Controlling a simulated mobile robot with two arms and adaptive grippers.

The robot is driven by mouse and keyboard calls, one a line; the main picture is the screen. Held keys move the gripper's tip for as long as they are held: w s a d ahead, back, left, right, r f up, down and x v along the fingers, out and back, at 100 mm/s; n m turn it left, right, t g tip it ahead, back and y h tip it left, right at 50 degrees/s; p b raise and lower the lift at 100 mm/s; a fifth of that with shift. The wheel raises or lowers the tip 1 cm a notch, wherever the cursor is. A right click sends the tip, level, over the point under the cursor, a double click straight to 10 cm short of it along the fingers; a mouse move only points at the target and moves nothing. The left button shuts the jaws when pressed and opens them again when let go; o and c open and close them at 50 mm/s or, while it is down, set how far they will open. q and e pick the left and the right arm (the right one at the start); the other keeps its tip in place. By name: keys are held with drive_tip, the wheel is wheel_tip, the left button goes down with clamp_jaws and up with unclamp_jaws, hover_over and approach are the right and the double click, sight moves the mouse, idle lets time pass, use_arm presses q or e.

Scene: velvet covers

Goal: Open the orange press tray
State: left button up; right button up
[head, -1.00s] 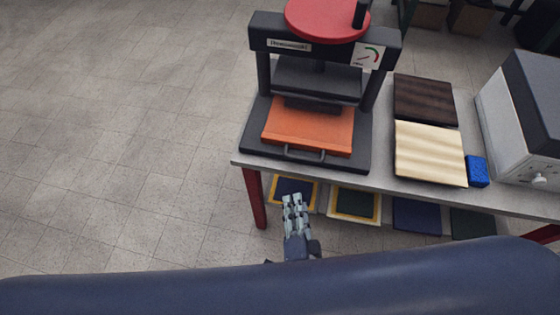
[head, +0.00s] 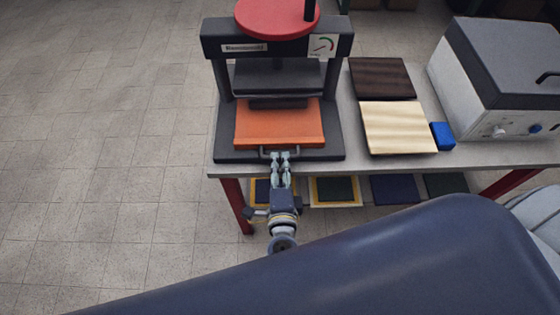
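The orange press tray (head: 278,126) lies flat in the black press (head: 222,135), under its raised dark upper plate. Its grey bar handle (head: 264,153) sticks out at the front edge. The tray looks fully in. My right gripper (head: 281,156) is at the handle, its two fingertips overlapping the middle of the bar with a narrow gap between them. I cannot tell whether they touch the bar. My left gripper is out of view.
The press stands at the left end of a grey table (head: 350,169) with red legs. A dark board (head: 381,78), a pale board (head: 398,128), a blue block (head: 443,136) and a white machine (head: 470,90) stand to the right. Framed panels (head: 335,190) lie on a lower shelf.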

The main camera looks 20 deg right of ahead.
drive_tip(key=shift+w+d+f, duration=0.15)
drive_tip(key=shift+w+d, duration=0.05)
drive_tip(key=shift+w, duration=0.4)
clamp_jaws()
drive_tip(key=shift+s, duration=0.15)
